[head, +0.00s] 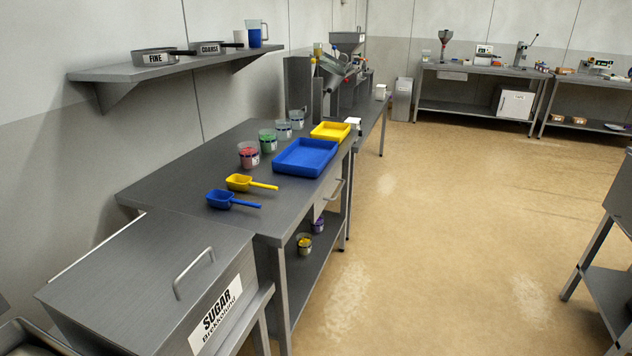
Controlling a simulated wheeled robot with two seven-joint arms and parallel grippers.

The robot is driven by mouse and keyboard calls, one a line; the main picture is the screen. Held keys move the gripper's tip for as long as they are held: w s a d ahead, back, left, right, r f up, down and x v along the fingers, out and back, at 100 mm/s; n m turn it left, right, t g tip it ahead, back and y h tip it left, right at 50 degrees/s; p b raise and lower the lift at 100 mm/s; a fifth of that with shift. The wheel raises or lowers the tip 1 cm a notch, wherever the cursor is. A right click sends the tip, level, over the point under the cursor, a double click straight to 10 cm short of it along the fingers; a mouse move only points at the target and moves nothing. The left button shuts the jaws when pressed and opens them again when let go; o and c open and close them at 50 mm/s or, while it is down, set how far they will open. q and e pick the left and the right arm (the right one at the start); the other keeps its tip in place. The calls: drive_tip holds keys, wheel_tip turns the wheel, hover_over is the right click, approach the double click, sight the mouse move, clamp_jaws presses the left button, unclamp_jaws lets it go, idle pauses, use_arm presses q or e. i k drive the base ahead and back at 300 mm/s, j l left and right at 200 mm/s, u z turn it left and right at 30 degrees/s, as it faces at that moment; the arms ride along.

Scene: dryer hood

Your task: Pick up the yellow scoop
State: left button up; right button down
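The yellow scoop (239,182) lies on the grey metal table (190,185) along the left wall, with its handle pointing right. A blue scoop (220,199) lies just in front of it, nearer to me, its handle also pointing right. The two scoops lie close together. Neither of my grippers is in the head view.
A blue tray (305,158), a yellow tray (331,131) and several jars stand behind the scoops. A grey sugar bin (150,275) stands in front of the table. A wall shelf (175,70) holds sieves and a blue-filled jug. The floor (440,230) to the right is clear.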

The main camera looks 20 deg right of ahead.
sight(235, 182)
drive_tip(key=z, duration=0.35)
drive_tip(key=u, duration=1.8)
drive_tip(key=z, duration=1.8)
drive_tip(key=i+l+u, duration=0.4)
drive_tip(key=i+l, duration=0.15)
drive_tip(key=i+l+u, duration=0.2)
drive_tip(key=l, duration=0.25)
drive_tip(key=i+l+u, duration=0.2)
drive_tip(key=l, duration=0.2)
drive_tip(key=i+l+u, duration=0.2)
drive_tip(key=l, duration=0.25)
drive_tip(key=i+l+u, duration=0.2)
drive_tip(key=l, duration=0.25)
drive_tip(key=i+l+u, duration=0.2)
drive_tip(key=l, duration=0.3)
drive_tip(key=l+u, duration=0.2)
drive_tip(key=l, duration=0.25)
